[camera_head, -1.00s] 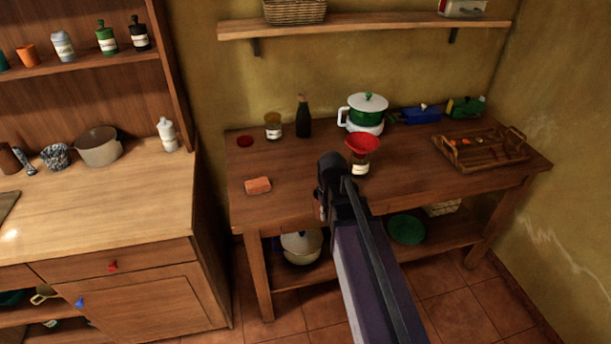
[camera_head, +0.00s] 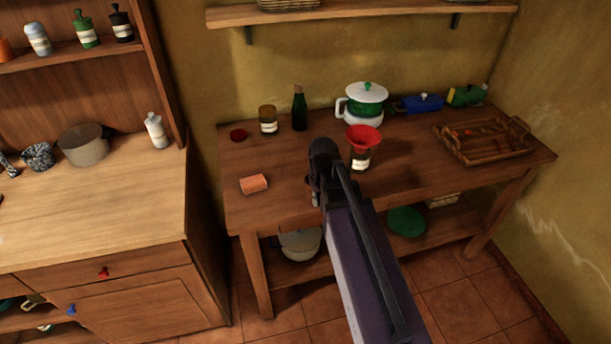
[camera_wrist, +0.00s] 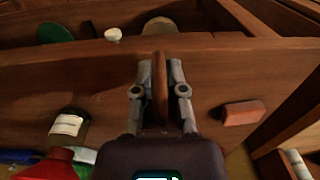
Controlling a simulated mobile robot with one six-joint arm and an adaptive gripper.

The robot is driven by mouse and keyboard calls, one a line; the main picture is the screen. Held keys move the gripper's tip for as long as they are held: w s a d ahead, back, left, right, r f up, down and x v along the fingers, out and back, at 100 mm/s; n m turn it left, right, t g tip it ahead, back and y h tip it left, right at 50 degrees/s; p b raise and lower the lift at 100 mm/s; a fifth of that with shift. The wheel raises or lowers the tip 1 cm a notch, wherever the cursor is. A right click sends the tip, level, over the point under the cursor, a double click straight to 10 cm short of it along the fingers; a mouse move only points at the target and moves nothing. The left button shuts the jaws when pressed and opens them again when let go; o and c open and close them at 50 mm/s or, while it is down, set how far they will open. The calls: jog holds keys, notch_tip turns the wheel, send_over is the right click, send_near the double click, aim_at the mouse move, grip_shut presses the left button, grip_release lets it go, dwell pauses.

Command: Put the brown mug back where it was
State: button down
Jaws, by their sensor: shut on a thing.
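My gripper (camera_head: 314,192) is over the front part of the dark wooden table (camera_head: 290,205), between an orange block and a jar with a red funnel. In the wrist view, the gripper (camera_wrist: 160,75) is shut on a narrow brown piece, taken as the brown mug (camera_wrist: 160,90), standing upright in the picture between the two fingers. The rest of the mug is hidden, and my arm covers it in the head view. I cannot tell whether it touches the table.
The orange block (camera_head: 254,184) lies left of my gripper. The red funnel (camera_head: 363,139) sits on a labelled jar (camera_head: 360,158) to the right. A green bottle (camera_head: 299,108), white-and-green pot (camera_head: 366,99) and wooden tray (camera_head: 488,158) stand farther back.

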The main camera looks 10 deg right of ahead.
jog(key=w, duration=0.5)
jog(key=w+f+b, duration=0.1)
jog(key=w, duration=0.8)
jog(key=shift+w+d+f, duration=0.2)
jog(key=shift+w+d, duration=0.05)
jog(key=shift+w, duration=0.05)
jog(key=shift+w, duration=0.1)
jog(key=shift+w, duration=0.25)
jog(key=shift+w+f+b, duration=0.35)
jog(key=shift+f+b, duration=0.2)
jog(key=shift+b, duration=0.2)
jog(key=shift+f+b, duration=1.25)
jog(key=shift+f, duration=0.2)
jog(key=c, duration=0.7)
grip_release()
jog(key=shift+d, duration=0.1)
jog(key=shift+r, duration=0.2)
notch_tip(320, 180, up, 12)
jog(key=p, duration=1.2)
jog(key=shift+d, duration=0.1)
